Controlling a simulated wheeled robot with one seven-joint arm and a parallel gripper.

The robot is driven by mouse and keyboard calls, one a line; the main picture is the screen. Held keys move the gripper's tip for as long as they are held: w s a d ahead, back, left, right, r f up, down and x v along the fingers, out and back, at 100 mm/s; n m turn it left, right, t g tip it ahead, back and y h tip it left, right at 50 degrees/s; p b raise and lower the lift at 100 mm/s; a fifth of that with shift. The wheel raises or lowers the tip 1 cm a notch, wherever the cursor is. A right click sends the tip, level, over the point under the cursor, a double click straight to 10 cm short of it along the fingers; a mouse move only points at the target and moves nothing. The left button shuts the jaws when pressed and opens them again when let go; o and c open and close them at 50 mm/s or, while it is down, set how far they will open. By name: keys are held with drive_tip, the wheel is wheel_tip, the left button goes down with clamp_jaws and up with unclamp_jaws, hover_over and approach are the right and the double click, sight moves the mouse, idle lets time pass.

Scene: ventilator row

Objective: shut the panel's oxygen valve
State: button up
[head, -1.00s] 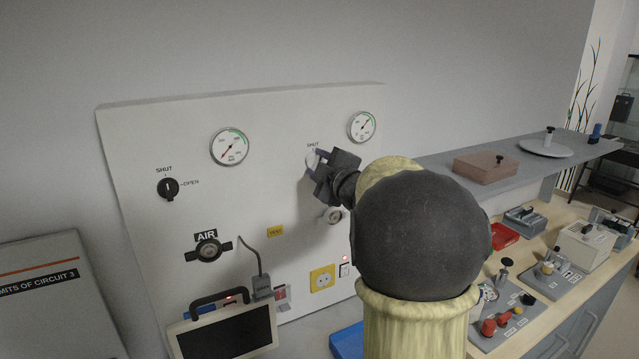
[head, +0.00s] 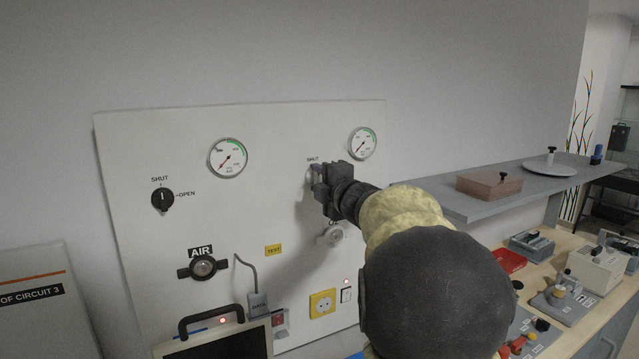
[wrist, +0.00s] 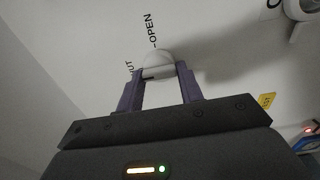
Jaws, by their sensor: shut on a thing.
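The oxygen valve is a pale round knob (wrist: 158,62) on the right half of the white wall panel (head: 120,150). My gripper (head: 317,184) is at this knob, under a small SHUT label, and mostly hides it in the head view. In the wrist view my gripper (wrist: 161,84) has its two purple fingers on either side of the knob, shut on it. OPEN shows above the knob; the left finger partly covers SHUT. The right gauge (head: 362,143) above has its red needle toward the lower left.
A black knob (head: 162,198) with SHUT and OPEN labels sits at the panel's left. The left gauge (head: 228,158), AIR outlet (head: 203,267) and a right outlet (head: 333,235) are also on it. A grey shelf (head: 430,203) with a brown box (head: 489,184) stands right of my arm.

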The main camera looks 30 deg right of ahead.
drive_tip(key=shift+f, duration=0.1)
drive_tip(key=o, duration=1)
drive_tip(key=shift+s, duration=0.1)
drive_tip(key=s, duration=0.5)
drive_tip(key=s+b, duration=0.1)
drive_tip(key=s, duration=1.1)
drive_tip(key=shift+s+d+b, duration=0.1)
drive_tip(key=shift+d+b, duration=0.15)
drive_tip(key=shift+b, duration=0.05)
